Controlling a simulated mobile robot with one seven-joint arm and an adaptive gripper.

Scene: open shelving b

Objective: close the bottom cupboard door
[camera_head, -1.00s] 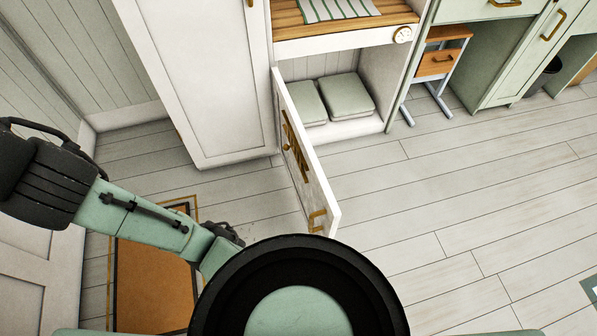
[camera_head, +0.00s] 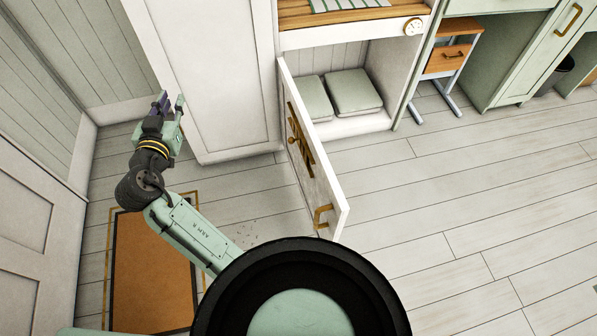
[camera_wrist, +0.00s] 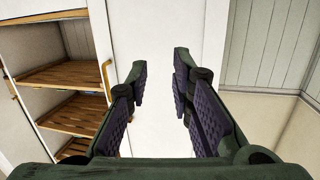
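The bottom cupboard door (camera_head: 318,160) stands wide open in the head view, swung out from a low white compartment over the floor. A brass handle (camera_head: 322,215) is near its free end, and brass-coloured fittings or hooks (camera_head: 299,143) show on its face. The open compartment (camera_head: 358,124) behind it holds two grey-green cushions (camera_head: 352,92). My gripper (camera_head: 171,100) is to the left of the door, in front of the tall white cabinet, well apart from the door. In the wrist view my gripper (camera_wrist: 161,70) has its fingers spread with nothing between them.
The tall white cabinet (camera_head: 215,75) stands left of the compartment. In the wrist view, wooden shelves (camera_wrist: 62,75) and a brass handle (camera_wrist: 106,82) show at left. An orange-brown mat (camera_head: 150,270) lies on the floor. The floor right of the door (camera_head: 450,190) is clear.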

